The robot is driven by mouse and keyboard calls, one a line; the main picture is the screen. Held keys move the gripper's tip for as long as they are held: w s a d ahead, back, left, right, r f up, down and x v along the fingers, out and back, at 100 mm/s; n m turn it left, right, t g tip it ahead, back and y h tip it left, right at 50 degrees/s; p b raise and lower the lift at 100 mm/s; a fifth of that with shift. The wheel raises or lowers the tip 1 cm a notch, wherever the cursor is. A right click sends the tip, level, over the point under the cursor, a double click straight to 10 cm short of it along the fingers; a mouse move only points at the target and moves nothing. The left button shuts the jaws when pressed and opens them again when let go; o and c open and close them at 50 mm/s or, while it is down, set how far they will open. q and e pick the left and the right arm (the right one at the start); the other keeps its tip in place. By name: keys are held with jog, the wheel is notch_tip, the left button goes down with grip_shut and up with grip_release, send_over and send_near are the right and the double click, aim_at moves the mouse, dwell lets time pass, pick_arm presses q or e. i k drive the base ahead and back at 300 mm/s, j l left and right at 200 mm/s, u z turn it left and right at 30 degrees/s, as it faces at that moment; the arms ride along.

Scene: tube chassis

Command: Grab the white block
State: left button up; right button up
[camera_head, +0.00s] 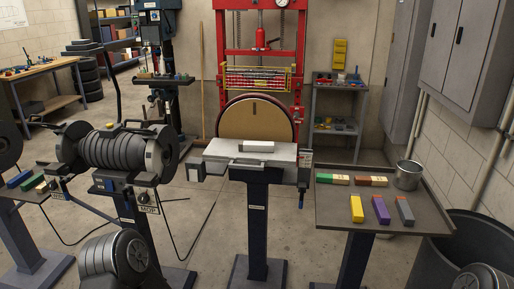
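A white block (256,146) lies flat on the light grey work table (222,150) of a disc sander, in front of the round brown disc (256,118). Nothing is touching it from above and its top and front are clear to see. Neither of my grippers shows in the head view. Only rounded grey parts, likely my arms, show at the bottom left and bottom right edges.
A grey side table (335,214) at the right holds yellow, purple and grey blocks, several coloured blocks behind them, and a metal bucket (408,174). A dark bin (460,250) stands at the lower right. A grinder-like machine (118,147) stands left of the sander.

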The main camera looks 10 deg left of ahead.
aim_at(252, 146)
jog(key=i+j, duration=0.75)
jog(key=i, duration=0.25)
jog(key=z, duration=1.25)
